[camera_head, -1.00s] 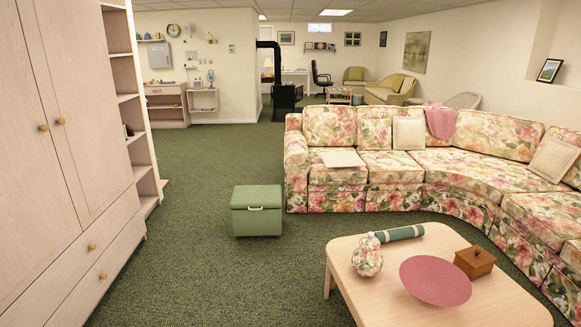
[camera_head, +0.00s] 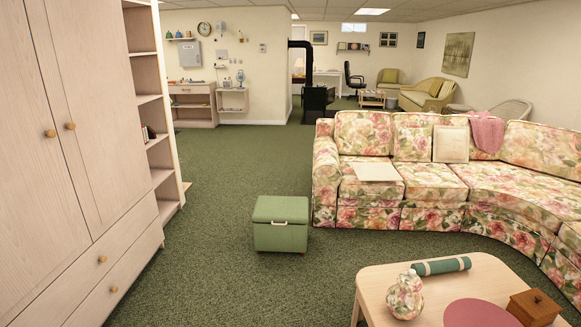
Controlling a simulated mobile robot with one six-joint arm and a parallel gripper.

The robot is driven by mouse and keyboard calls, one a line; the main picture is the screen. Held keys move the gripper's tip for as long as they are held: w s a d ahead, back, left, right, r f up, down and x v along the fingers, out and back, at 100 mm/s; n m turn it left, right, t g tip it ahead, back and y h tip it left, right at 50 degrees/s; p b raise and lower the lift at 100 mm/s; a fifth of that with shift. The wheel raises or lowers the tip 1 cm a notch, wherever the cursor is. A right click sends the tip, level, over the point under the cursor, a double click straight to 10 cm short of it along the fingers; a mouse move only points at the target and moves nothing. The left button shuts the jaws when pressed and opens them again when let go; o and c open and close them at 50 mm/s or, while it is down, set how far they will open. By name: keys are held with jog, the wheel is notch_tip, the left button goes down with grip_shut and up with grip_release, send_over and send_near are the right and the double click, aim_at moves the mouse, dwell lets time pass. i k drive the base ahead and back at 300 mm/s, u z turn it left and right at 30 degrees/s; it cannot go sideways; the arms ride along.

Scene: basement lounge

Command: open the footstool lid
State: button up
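The green footstool (camera_head: 281,238) stands on the carpet near the middle of the head view, left of the floral sofa. It is box-shaped, and its lid (camera_head: 280,208) is shut flat on top. A pale handle (camera_head: 279,222) shows on the front, just under the lid's edge. My gripper is not in the head view, so its state and its place relative to the footstool are hidden.
A pale wood cabinet (camera_head: 75,150) with shelves lines the left side. The floral sofa (camera_head: 345,195) stands right of the footstool. A wooden coffee table (camera_head: 385,285) bearing several objects is at the lower right. Green carpet (camera_head: 225,290) in front of the footstool is clear.

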aim_at(281, 209)
jog(key=u, duration=0.35)
jog(key=i, duration=1.65)
jog(key=u, duration=0.5)
jog(key=i, duration=1.6)
jog(key=u, duration=0.2)
